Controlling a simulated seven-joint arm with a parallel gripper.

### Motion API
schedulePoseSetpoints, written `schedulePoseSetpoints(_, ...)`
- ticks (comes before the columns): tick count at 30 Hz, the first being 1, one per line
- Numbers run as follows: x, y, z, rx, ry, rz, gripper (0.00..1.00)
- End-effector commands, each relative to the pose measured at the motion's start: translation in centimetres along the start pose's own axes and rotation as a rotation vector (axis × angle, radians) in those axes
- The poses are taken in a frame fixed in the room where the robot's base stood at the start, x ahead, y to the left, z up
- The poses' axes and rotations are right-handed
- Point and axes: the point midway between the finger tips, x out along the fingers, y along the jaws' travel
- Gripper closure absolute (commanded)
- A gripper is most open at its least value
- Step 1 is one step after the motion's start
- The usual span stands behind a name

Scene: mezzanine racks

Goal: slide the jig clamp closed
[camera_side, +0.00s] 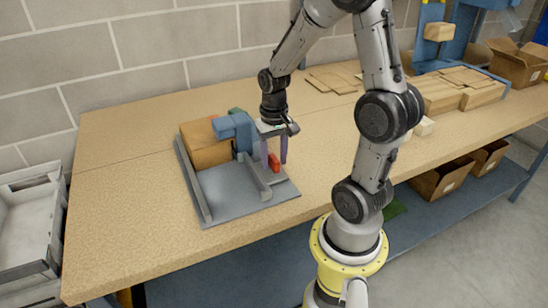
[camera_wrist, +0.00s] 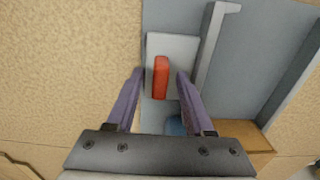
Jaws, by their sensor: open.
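The grey jig (camera_side: 235,188) lies on the wooden bench, with raised rails along its sides and a wooden block (camera_side: 205,145) at its back. A blue clamp body (camera_side: 236,128) stands beside the block. A red handle (camera_side: 274,161) sits at the jig's right side. In the wrist view the red handle (camera_wrist: 161,77) stands on a pale plate (camera_wrist: 182,52) beside a rail. My gripper (camera_side: 274,160) points down over the handle. In the wrist view my gripper (camera_wrist: 158,75) is open, its purple fingers on either side of the handle's near end, with gaps showing.
Wooden boards and blocks (camera_side: 450,92) are stacked at the bench's right. Cardboard boxes (camera_side: 442,178) sit on the lower shelf. A grey bin (camera_side: 27,222) stands left of the bench. The bench front left (camera_side: 120,240) is clear. A block wall runs behind.

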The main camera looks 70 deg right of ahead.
Motion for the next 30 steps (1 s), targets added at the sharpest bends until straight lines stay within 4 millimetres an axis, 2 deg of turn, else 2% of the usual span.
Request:
schedulePoseSetpoints(2, -0.01, 0.0, 0.0, 0.0, 0.0, 0.0, 0.51)
schedulePoseSetpoints(10, -0.03, 0.0, 0.0, 0.0, 0.0, 0.0, 1.0)
schedulePoseSetpoints(30, -0.07, 0.01, -0.02, 0.0, 0.0, 0.0, 1.0)
